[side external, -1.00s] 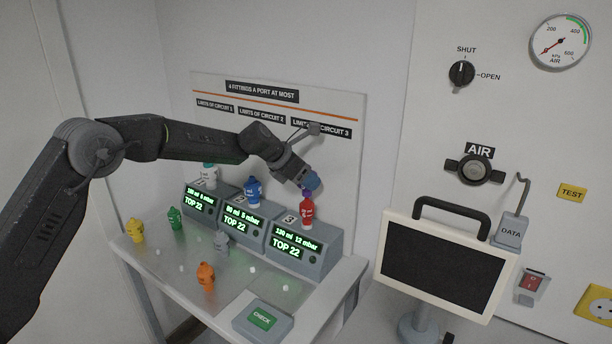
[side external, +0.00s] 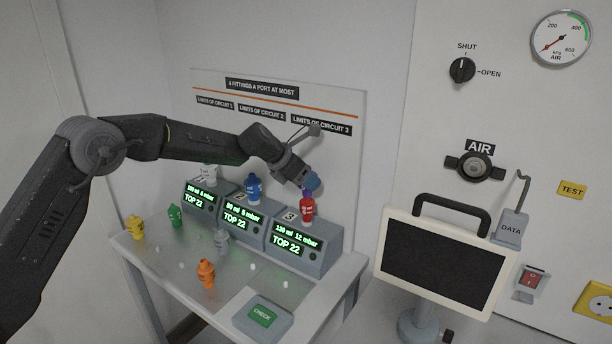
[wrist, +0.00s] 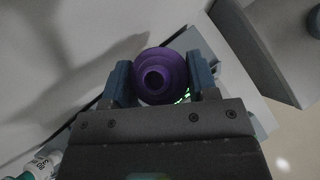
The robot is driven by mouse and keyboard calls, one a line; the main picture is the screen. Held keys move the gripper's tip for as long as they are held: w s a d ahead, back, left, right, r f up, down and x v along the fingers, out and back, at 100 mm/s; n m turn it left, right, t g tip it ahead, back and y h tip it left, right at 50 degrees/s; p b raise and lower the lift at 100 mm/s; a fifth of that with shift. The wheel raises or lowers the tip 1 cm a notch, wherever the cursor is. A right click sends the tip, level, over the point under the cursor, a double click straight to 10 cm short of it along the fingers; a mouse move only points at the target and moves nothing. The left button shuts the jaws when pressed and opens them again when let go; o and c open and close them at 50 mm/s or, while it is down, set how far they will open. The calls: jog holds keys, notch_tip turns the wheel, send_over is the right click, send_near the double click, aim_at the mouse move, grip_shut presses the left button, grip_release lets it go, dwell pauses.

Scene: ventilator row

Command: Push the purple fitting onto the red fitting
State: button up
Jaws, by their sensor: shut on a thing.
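The purple fitting (wrist: 157,76) is between the blue fingertips of my gripper (wrist: 160,80) in the wrist view, seen end-on with its round opening. My gripper (side external: 312,183) is shut on it, directly above the red fitting. The red fitting (side external: 307,209) stands upright on the right-hand unit, marked 3. In the side view the fingertips largely hide the purple fitting, just at the red one's top. I cannot tell whether the two are touching or how far they are engaged.
A blue fitting (side external: 254,189) stands on the middle unit and a white one (side external: 209,175) on the left unit. Yellow (side external: 136,227), green (side external: 175,217), grey (side external: 221,241) and orange (side external: 206,273) fittings stand on the bench. A CHECK button (side external: 262,316) is at the front.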

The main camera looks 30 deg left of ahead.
jog(key=shift+f, duration=0.6)
dwell(0.7)
jog(key=o, duration=1.4)
jog(key=shift+c, duration=0.2)
